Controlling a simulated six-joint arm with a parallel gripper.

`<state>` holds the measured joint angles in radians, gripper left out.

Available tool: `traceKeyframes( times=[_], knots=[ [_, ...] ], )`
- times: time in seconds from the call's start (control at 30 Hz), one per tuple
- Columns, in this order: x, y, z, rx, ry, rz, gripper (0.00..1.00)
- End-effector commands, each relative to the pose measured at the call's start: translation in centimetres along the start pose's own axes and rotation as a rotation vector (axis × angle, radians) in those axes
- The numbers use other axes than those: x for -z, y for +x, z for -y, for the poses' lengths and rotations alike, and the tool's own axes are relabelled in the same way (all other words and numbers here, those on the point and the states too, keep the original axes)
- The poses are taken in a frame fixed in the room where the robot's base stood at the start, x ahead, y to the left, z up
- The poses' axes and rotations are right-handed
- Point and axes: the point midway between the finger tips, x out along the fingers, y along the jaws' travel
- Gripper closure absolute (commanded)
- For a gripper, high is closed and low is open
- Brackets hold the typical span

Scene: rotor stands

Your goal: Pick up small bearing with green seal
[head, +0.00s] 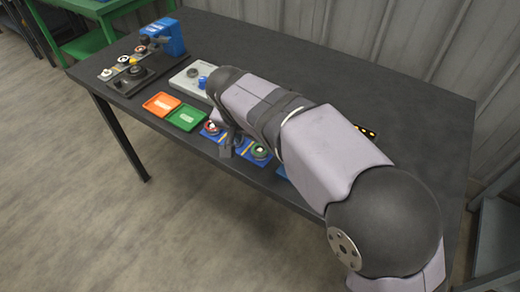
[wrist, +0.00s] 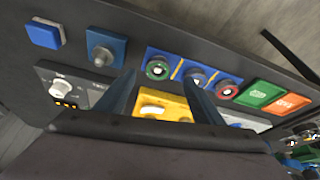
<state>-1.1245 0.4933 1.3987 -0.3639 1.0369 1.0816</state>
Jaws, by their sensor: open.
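The bearing with a green seal (wrist: 157,69) sits at the left end of a blue holder (wrist: 178,63) with yellow strips in the wrist view. In the head view the green-sealed bearing (head: 260,151) lies near the table's front edge, right of my gripper (head: 230,147). Two other bearings share the row: a middle one (wrist: 195,77) and a red-sealed one (wrist: 227,91) at the right end. My gripper (wrist: 160,78) is open, its two fingers apart and nothing held between them. Its fingertips appear to be above the table; their exact height is unclear.
A green tray (head: 187,116) and an orange tray (head: 161,104) lie left of the bearings. A blue press (head: 166,38) stands at the far left. The wrist view shows a yellow block (wrist: 160,105), a knob on a blue base (wrist: 105,47) and a blue square (wrist: 45,34).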

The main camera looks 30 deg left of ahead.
Motion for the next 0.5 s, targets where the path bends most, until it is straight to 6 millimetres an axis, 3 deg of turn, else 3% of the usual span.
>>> traceKeyframes(
  times=[0.17,0.5],
  knots=[
    [0.1,0.7,-0.2,-0.003,0.000,0.002,0.38],
    [0.5,4.6,-0.4,-0.001,-0.001,0.001,0.38]
  ],
)
